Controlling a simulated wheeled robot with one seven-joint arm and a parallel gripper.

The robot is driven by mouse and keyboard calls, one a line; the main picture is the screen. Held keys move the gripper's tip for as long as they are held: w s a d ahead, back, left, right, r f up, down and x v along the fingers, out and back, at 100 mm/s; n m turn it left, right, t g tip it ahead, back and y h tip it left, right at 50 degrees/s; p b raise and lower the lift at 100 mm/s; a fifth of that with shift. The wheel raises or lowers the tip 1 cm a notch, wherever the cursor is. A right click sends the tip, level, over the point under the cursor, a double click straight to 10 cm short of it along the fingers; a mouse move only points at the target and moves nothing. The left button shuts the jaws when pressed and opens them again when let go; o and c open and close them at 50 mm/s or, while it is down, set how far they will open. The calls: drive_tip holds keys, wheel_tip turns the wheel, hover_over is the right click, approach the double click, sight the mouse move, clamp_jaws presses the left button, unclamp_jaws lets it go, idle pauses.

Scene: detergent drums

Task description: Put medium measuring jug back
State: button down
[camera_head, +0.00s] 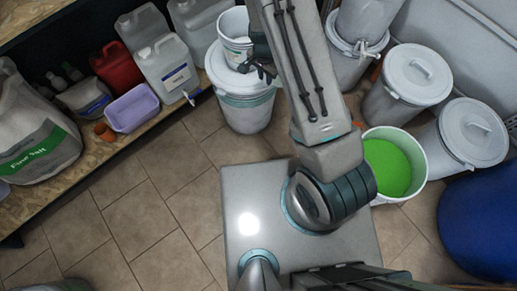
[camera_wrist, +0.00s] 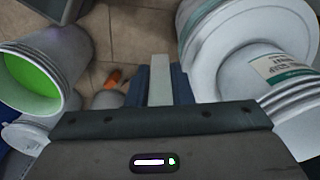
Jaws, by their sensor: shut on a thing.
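My gripper (camera_head: 262,70) is beside the white drum at the top middle, partly hidden by my arm. In the wrist view its two dark fingers (camera_wrist: 160,88) are shut on a pale grey upright strip (camera_wrist: 160,72). This strip appears to be part of the medium measuring jug; the rest of the jug cannot be made out. A white labelled tub (camera_head: 235,30) is at the white drum (camera_head: 247,112), just left of my gripper. The tub also shows in the wrist view (camera_wrist: 258,58), right of the fingers.
An open drum of green contents (camera_head: 392,165) stands right of my arm, near lidded drums (camera_head: 410,85). A wooden shelf (camera_head: 85,170) at left carries a lilac basin (camera_head: 132,108), a red canister (camera_head: 117,68) and white canisters (camera_head: 165,70). Tiled floor (camera_head: 160,185) is clear between.

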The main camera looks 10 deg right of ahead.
drive_tip(key=s+a+f+m+b, duration=0.2)
drive_tip(key=f+m+b, duration=0.4)
drive_tip(key=f+b, duration=0.6)
drive_tip(key=s+a+f+m+b, duration=0.2)
drive_tip(key=a+f+m+b, duration=0.2)
drive_tip(key=f, duration=2.2)
drive_tip(key=s+a+f+m+b, duration=0.2)
drive_tip(key=f+m+b, duration=0.7)
drive_tip(key=f+b, duration=1)
drive_tip(key=shift+s+a+f+m+g+b, duration=0.15)
drive_tip(key=shift+a+m+g+b, duration=0.25)
drive_tip(key=shift+a+b, duration=0.3)
drive_tip(key=shift+d+f, duration=0.1)
drive_tip(key=c, duration=1.3)
unclamp_jaws()
drive_tip(key=r+p, duration=0.2)
drive_tip(key=r, duration=0.2)
drive_tip(key=r+p, duration=0.1)
drive_tip(key=r, duration=0.3)
drive_tip(key=r+p, duration=0.2)
drive_tip(key=r, duration=0.2)
drive_tip(key=shift+w+a+r+p, duration=0.15)
drive_tip(key=shift+w+a+p, duration=0.05)
drive_tip(key=shift+w+p, duration=0.1)
